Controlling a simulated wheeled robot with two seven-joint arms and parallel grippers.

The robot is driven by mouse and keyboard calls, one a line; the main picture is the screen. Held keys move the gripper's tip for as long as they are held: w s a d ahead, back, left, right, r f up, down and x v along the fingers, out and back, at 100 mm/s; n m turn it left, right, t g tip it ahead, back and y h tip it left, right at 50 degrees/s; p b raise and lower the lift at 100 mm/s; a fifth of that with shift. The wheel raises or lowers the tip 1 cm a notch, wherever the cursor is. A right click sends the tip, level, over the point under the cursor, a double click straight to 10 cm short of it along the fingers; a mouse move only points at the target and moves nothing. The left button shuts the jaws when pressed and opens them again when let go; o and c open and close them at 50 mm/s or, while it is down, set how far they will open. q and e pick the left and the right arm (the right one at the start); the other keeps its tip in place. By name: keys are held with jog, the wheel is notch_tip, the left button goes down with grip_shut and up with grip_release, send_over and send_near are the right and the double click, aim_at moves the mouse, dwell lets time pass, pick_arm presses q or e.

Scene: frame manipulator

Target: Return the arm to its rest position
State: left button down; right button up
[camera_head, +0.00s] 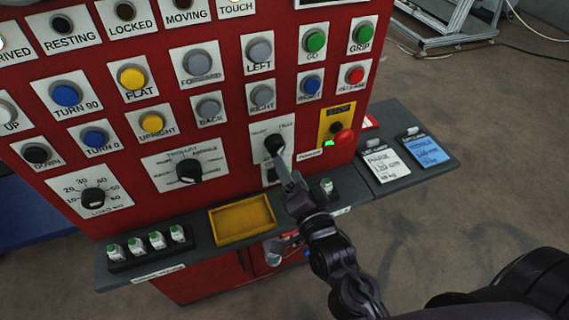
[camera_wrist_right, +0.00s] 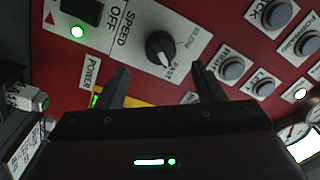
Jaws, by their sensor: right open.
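My right arm reaches in from the lower right in the head view. Its gripper (camera_head: 283,170) is in front of the red panel (camera_head: 225,110), just below the black speed knob (camera_head: 275,143). In the right wrist view the two fingers of the right gripper (camera_wrist_right: 160,69) stand apart with nothing between them. The speed knob (camera_wrist_right: 160,48) shows beyond the fingertips, roughly centred between them. The fingers appear clear of it, though the exact gap is hard to tell. Part of the plate under the knob is hidden by the gripper in the head view. My left gripper is not in view.
Several buttons surround the knob. The red stop button (camera_head: 344,137) is close on the right. Below are a ledge with a yellow tray (camera_head: 243,219), several small green-topped items, and cards (camera_head: 426,150) at right. Open floor (camera_head: 470,220) lies to the right.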

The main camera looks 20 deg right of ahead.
jog(key=shift+s, duration=0.35)
dwell(0.3)
jog(key=s+d+f+n+g, duration=0.4)
jog(key=s+f+n+g, duration=0.5)
jog(key=s+n+g, duration=0.5)
notch_tip(320, 180, down, 31)
jog(key=s+g, duration=0.2)
jog(key=s+d+f, duration=0.1)
jog(key=s+f, duration=0.7)
jog(key=s, duration=0.1)
jog(key=s+d+f+g+h, duration=0.1)
jog(key=s+d+f, duration=0.1)
jog(key=s+f, duration=0.6)
jog(key=shift+s+d+f+m, duration=0.3)
jog(key=shift+s+f, duration=0.1)
jog(key=shift+s, duration=0.3)
